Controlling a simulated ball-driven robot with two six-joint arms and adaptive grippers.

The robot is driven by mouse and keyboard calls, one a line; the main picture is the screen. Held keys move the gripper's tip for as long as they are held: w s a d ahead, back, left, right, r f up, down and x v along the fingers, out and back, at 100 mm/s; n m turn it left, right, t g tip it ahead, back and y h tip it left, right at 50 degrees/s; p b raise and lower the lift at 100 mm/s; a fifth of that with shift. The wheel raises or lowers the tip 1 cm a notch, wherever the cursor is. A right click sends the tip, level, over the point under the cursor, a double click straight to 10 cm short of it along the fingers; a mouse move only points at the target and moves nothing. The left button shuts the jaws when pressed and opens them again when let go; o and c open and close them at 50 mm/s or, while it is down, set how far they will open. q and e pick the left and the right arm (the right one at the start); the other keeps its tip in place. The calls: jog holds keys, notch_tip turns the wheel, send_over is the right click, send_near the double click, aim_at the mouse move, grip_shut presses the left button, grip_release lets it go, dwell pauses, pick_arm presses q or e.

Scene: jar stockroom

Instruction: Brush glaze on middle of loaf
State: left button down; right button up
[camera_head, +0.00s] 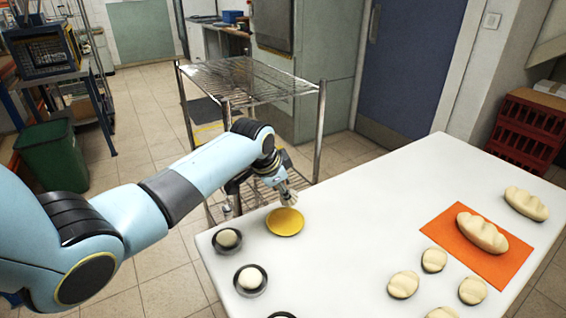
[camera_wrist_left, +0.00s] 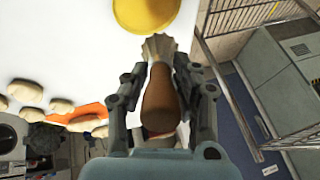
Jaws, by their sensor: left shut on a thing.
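My left gripper (camera_head: 284,186) is shut on a brush, seen close in the left wrist view with its brown handle (camera_wrist_left: 160,100) between the fingers and its pale bristles pointing away. The bristles (camera_head: 289,199) are by the far edge of a round yellow glaze dish (camera_head: 285,222), which also shows in the wrist view (camera_wrist_left: 145,12). I cannot tell whether they touch it. A pale loaf (camera_head: 482,232) lies on an orange mat (camera_head: 450,229) at the right of the table. My right gripper is not in view.
Another loaf (camera_head: 526,203) lies beyond the mat on the white table (camera_head: 340,235). Several rolls (camera_head: 403,285) lie in front. Small dark bowls (camera_head: 227,240) with dough balls stand at the left. A wire shelf (camera_head: 255,82) stands behind. The table between dish and mat is clear.

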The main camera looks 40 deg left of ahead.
pick_arm(q)
jog(key=shift+s+r+n+t+p, duration=0.3)
jog(key=shift+s+p, duration=0.1)
jog(key=shift+p, duration=0.05)
jog(key=shift+s+a+f, duration=0.1)
jog(key=shift+f, duration=0.05)
jog(key=shift+f+t+y, duration=0.15)
jog(key=shift+t+y, duration=0.15)
jog(key=shift+f+b, duration=0.45)
jog(key=shift+f, duration=0.1)
notch_tip(320, 180, down, 5)
jog(key=b, duration=0.5)
jog(key=shift+a, duration=0.1)
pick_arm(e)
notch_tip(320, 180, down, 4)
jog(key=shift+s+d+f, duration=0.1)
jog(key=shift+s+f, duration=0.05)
pick_arm(q)
jog(key=shift+r, duration=0.1)
jog(key=shift+f+b, duration=0.7)
jog(key=shift+f, duration=0.05)
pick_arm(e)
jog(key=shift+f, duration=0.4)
pick_arm(q)
jog(key=shift+s, duration=0.1)
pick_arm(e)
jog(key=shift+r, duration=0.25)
